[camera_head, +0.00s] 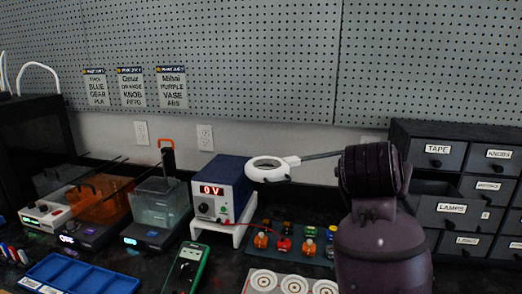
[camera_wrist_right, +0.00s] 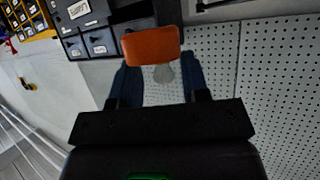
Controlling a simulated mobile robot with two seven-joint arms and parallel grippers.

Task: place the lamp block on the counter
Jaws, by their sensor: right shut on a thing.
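The lamp block (camera_wrist_right: 151,45) is an orange block with a pale, bulb-like part on its underside in the right wrist view. The dark blue fingers of my right gripper (camera_wrist_right: 159,72) stand on either side of it and are shut on it. Behind the block are dark drawers and a white pegboard. In the head view my right arm rises at centre right, and it hides its gripper and the block. The black counter (camera_head: 232,262) runs below the pegboard wall. My left gripper is in neither view.
A power supply (camera_head: 219,188) stands on a white riser, with a ring magnifier (camera_head: 268,170) beside it. Several small coloured lamp pieces (camera_head: 290,239) sit on a rack. A green meter (camera_head: 186,266) and blue tray (camera_head: 80,274) lie in front. A drawer labelled LAMPS (camera_head: 452,208) is at right.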

